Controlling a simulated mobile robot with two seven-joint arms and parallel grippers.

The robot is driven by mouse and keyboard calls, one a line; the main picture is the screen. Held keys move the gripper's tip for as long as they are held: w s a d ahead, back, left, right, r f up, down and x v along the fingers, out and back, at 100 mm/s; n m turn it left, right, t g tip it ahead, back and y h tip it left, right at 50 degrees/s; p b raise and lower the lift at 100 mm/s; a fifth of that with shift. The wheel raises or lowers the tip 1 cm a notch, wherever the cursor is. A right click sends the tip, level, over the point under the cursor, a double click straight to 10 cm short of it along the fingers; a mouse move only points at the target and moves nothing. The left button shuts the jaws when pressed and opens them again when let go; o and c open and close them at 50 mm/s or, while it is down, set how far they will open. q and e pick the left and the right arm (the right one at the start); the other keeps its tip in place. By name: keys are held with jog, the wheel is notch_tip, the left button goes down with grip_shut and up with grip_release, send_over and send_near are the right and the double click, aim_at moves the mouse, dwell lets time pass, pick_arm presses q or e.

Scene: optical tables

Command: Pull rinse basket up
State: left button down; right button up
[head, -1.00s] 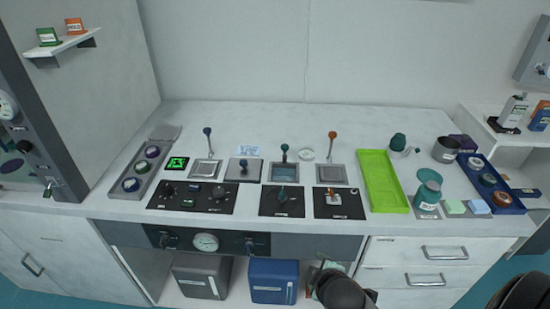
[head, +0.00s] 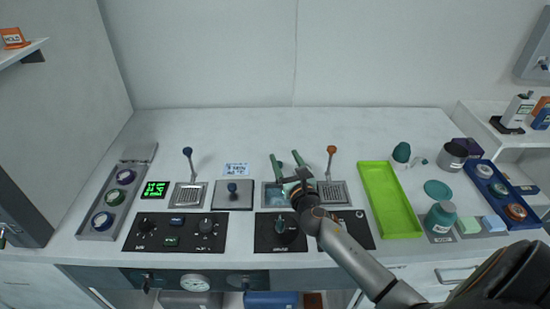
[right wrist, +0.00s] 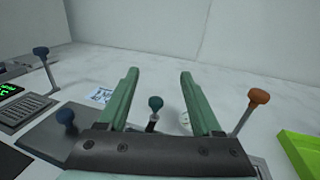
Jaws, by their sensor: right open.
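The rinse basket's handle appears to be the teal-knobbed one (right wrist: 155,103) at the middle basin (head: 268,196). The knob shows in the right wrist view between and beyond my open fingers, on a short dark stem. My right gripper (head: 287,160) is over that basin with its two green fingers spread and pointing away from me. It also shows in the right wrist view (right wrist: 158,74), with nothing clasped. In the head view the gripper hides the knob and part of the basin; the basket itself cannot be made out. My left gripper is out of view.
An orange-knobbed handle (head: 331,150) stands close on the right and a blue-knobbed handle (head: 187,152) on the left. A lidded basin with a low blue knob (head: 232,187) is beside the middle basin. A lime tray (head: 388,200) lies to the right. The bench behind is clear.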

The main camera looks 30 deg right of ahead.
jog(key=f+b, duration=0.3)
jog(key=f, duration=0.1)
jog(key=f+b, duration=0.3)
jog(key=f, duration=0.1)
jog(key=shift+s+f, duration=0.2)
jog(key=shift+f, duration=0.1)
jog(key=x, duration=0.5)
jog(key=shift+w+r, duration=0.3)
jog(key=shift+r, duration=0.1)
jog(key=shift+b+x, duration=0.35)
jog(key=shift+x, duration=0.65)
jog(key=shift+c, duration=0.2)
grip_shut()
